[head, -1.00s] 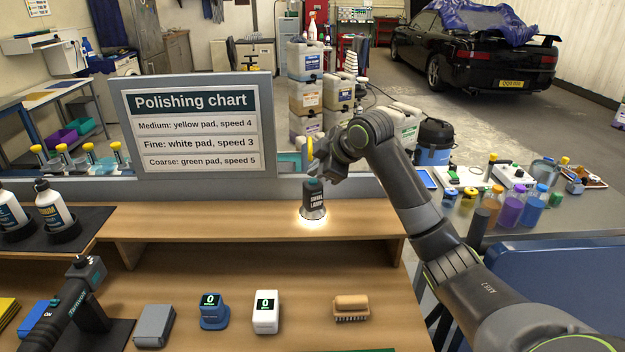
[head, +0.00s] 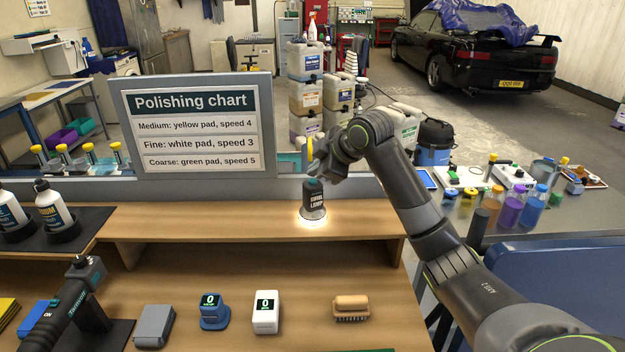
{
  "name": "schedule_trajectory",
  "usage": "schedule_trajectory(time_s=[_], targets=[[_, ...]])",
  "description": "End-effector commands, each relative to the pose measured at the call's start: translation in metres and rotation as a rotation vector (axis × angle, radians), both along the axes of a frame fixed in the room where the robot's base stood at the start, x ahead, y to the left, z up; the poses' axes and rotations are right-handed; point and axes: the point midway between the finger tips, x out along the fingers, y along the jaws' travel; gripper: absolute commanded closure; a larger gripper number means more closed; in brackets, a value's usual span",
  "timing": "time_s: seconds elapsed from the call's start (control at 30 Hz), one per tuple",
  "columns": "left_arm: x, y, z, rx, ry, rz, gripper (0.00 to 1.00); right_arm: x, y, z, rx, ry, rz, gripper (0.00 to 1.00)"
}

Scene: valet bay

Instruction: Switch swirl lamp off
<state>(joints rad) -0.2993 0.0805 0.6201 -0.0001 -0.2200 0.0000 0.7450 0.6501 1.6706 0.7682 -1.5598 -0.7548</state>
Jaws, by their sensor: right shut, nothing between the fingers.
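The swirl lamp (head: 313,204) is a small dark cylinder with "SWIRL LAMP" lettering and a teal top. It stands upright on the raised wooden shelf (head: 180,222), and a bright glow shows at its base, so it is lit. My right gripper (head: 314,174) is just above the lamp's top, pointing down and shut with nothing in it. I cannot tell whether its tips touch the lamp's top. My left gripper is not in view.
A polishing chart board (head: 192,125) stands behind the shelf, left of the lamp. Bottles (head: 54,210) stand on a dark mat at far left. A polisher (head: 80,300), a grey block (head: 154,326), a blue gauge (head: 214,311), a white gauge (head: 265,312) and a brush (head: 351,307) lie on the lower bench.

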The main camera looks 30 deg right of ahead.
Motion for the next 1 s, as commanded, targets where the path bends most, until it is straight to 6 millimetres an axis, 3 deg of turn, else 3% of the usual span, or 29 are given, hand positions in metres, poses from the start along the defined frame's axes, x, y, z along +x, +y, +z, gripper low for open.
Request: schedule_trajectory(time_s=[1.0], targets=[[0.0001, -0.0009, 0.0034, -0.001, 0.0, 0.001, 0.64, -0.0002, 0.0001, -0.0091, -0.001, 0.001, -0.001, 1.0]])
